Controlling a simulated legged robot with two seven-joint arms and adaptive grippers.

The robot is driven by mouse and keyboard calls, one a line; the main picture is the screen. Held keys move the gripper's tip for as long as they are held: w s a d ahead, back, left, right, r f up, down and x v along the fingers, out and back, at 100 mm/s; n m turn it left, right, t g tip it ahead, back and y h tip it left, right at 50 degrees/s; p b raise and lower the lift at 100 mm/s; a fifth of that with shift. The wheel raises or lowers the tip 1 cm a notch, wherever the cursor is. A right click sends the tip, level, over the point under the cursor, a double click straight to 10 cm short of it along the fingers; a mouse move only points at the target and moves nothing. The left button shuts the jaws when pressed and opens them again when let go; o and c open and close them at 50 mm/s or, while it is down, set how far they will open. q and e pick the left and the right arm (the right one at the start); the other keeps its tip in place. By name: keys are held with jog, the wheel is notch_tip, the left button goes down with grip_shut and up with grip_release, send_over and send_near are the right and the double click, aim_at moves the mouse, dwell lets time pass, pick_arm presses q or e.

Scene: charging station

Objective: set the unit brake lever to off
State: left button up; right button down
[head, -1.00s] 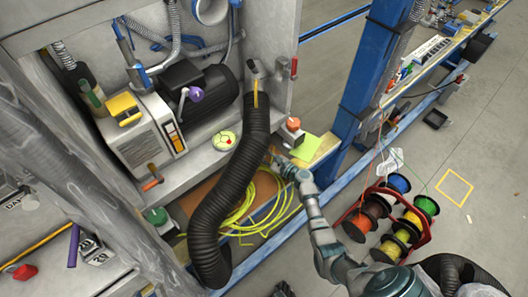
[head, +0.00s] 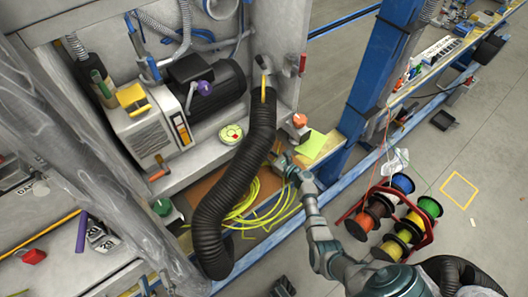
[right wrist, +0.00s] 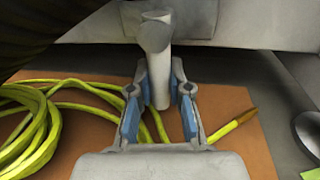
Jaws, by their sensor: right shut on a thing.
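My right gripper (head: 277,157) reaches in from the lower right to the front edge of the machine bay, beside the black hose. In the right wrist view its blue-padded fingers (right wrist: 160,84) are on both sides of a grey round lever with a thick rounded end (right wrist: 155,38), and are shut on it. The hose and the gripper hide this lever in the head view. No label or off mark on it can be read. A dark shape at the bottom edge of the head view may be my left gripper (head: 283,287); its fingers cannot be made out.
The thick black hose (head: 234,185) hangs close to the left of my right gripper. Coiled yellow cable (head: 245,205) lies below. An orange-red knob (head: 300,120) and a small red handle (head: 303,64) are nearby. Cable reels (head: 400,225) stand on the floor at right.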

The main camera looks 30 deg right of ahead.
jog(key=c, duration=1.1)
grip_release()
jog(key=v, duration=1.1)
jog(key=shift+s+f, duration=0.1)
jog(key=shift+s+d, duration=0.15)
jog(key=shift+s, duration=0.25)
